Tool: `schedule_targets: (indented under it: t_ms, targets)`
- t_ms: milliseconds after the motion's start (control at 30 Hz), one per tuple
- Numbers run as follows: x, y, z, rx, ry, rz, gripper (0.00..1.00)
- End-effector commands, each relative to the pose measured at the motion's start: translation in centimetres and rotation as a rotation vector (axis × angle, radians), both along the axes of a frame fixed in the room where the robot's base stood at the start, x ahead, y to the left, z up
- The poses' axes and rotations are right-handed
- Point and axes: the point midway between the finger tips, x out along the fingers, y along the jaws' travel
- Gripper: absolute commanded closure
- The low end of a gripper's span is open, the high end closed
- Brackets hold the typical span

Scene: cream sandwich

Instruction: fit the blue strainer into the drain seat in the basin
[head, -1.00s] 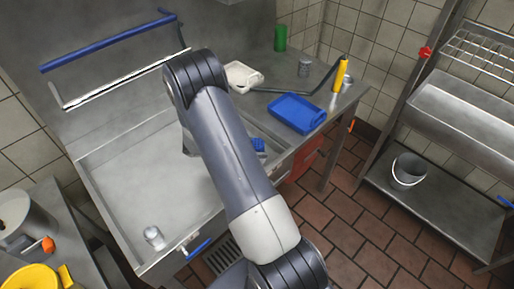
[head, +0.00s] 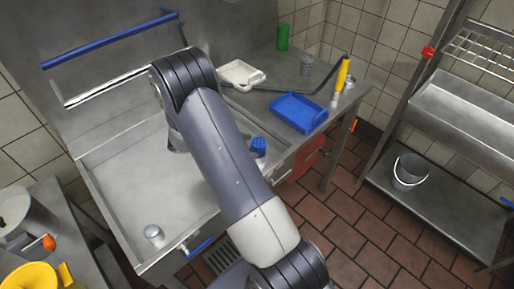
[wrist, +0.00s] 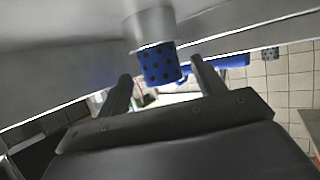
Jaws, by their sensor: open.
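The blue strainer (head: 259,147) is at the right side of the basin (head: 120,165) in the head view. In the wrist view the strainer (wrist: 160,66) is a blue perforated cup against a round grey metal piece (wrist: 149,24). My gripper (wrist: 160,79) is open, with one finger on each side of the strainer in that picture. I cannot tell whether the fingers touch it. In the head view my arm hides most of the gripper. A short round metal fitting (head: 153,234), which looks like the drain seat, is in the basin's near left corner.
A blue tray (head: 299,111), a white tray (head: 241,74), a green cup (head: 283,37), a grey can (head: 307,64) and a yellow-handled sprayer (head: 343,75) are on the counter right of the basin. A blue bar (head: 110,42) runs along the back wall.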

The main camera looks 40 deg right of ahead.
Motion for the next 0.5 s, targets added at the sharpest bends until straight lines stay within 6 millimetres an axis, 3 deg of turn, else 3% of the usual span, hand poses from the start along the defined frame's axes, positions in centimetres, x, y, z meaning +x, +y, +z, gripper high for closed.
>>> schedule_targets:
  t_ms: [200,500]
  targets:
    - [1.7,4.1,1.8,0.000,-0.003,0.002,0.35]
    - [2.6,6.5,3.0,-0.001,0.000,-0.002,0.35]
